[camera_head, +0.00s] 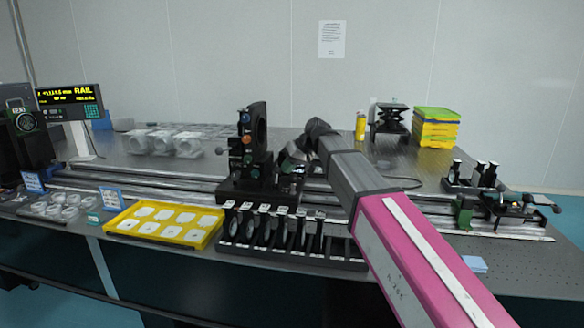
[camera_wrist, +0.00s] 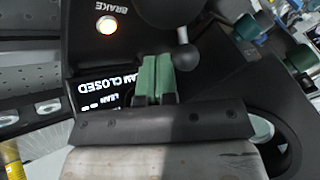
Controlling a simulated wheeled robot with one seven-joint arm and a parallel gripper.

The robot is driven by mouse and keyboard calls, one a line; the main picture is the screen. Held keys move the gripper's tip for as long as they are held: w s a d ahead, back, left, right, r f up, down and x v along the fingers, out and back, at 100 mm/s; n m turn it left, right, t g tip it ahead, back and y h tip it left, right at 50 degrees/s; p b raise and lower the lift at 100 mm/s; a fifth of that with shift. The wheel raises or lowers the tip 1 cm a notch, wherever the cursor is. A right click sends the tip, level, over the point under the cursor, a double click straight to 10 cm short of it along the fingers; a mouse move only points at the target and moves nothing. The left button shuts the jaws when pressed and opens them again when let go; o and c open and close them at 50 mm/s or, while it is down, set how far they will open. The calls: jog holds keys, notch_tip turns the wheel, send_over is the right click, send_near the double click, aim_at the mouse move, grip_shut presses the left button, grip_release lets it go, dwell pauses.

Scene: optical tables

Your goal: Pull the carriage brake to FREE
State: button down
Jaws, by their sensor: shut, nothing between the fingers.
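The carriage (camera_head: 245,188) sits on the rail at mid-table, with a tall dark mount on it. In the wrist view its dark panel shows the printed word BRAKE (camera_wrist: 108,9) and a lit warm-white lamp (camera_wrist: 107,25). The brake lever (camera_wrist: 187,57), a thin rod with a grey ball end, lies just right of my fingers; contact cannot be told. My gripper (camera_wrist: 155,79) has green fingertips pressed together, empty, over the panel. The FREE marking is not visible. My arm hides the carriage's right side in the head view.
A rack of optics (camera_head: 290,250) and a yellow tray (camera_head: 165,237) stand in front of the carriage. The rail (camera_head: 130,190) runs left and right. Green-knobbed hardware (camera_head: 463,213) stands at the right end. Dark knobs (camera_wrist: 300,57) lie right of the lever.

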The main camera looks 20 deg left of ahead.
aim_at(280, 172)
jog(key=shift+s, duration=0.1)
dwell(0.3)
jog(key=shift+s+r+t, duration=0.1)
jog(key=shift+t, duration=0.2)
jog(key=shift+s+d+r+n+t, duration=0.1)
jog(key=shift+s+r+n+t, duration=0.1)
jog(key=shift+s+n+t, duration=0.3)
jog(key=shift+s+d+r+n+t+y, duration=0.1)
jog(key=shift+s+r+n+t+y, duration=0.15)
jog(key=shift+s+t, duration=0.6)
jog(key=shift+s+d+r+n+t+y, duration=0.15)
jog(key=shift+s+n+t, duration=0.3)
jog(key=shift+t, duration=0.6)
jog(key=shift+s, duration=0.75)
jog(key=shift+s+f, duration=0.1)
jog(key=shift+r, duration=0.85)
